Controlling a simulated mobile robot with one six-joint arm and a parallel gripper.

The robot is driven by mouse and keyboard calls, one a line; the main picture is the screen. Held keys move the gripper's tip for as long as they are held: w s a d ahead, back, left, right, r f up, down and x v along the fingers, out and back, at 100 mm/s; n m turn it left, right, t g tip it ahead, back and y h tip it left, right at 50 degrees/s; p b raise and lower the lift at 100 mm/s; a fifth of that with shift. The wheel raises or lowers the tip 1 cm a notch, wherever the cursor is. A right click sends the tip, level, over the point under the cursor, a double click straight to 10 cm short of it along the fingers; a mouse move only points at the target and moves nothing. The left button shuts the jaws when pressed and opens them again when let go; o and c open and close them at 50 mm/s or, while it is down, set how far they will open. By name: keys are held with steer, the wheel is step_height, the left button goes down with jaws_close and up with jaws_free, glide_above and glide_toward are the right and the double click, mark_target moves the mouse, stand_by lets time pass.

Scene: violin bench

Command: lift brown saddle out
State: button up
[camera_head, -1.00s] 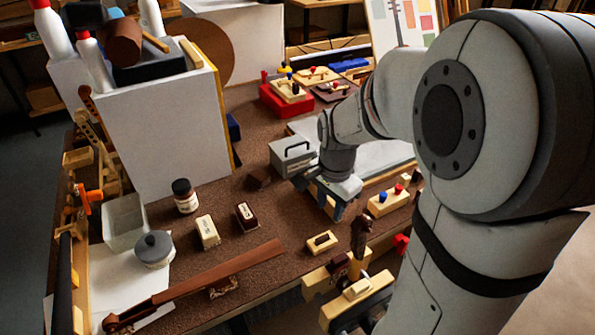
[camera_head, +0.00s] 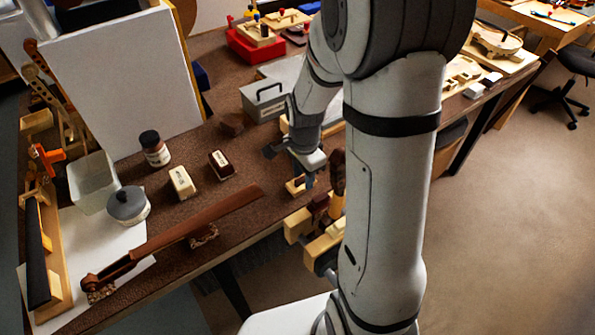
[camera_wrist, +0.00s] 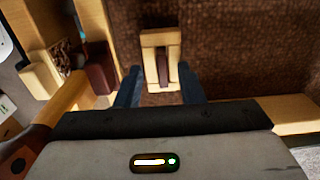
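The brown saddle (camera_wrist: 162,68) is a small dark brown strip standing in a slot of a pale wooden block (camera_wrist: 149,42) in the wrist view. In the head view the block (camera_head: 293,187) lies near the bench's front edge, partly hidden by my gripper. My gripper (camera_wrist: 160,78) is open, its two dark fingers on either side of the block in the wrist view. It also shows in the head view (camera_head: 307,180), directly above the block. The fingers appear apart from the saddle; their exact height over it cannot be told.
A wooden vise (camera_head: 322,246) with a dark brown piece stands at the bench edge, close to my gripper. A grey metal box (camera_head: 264,102) stands behind. A long brown fingerboard neck (camera_head: 190,226) lies left. The brown bench top (camera_head: 235,200) is bare around the block.

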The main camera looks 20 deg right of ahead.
steer(key=shift+c, duration=0.5)
jaws_close()
stand_by(0.4)
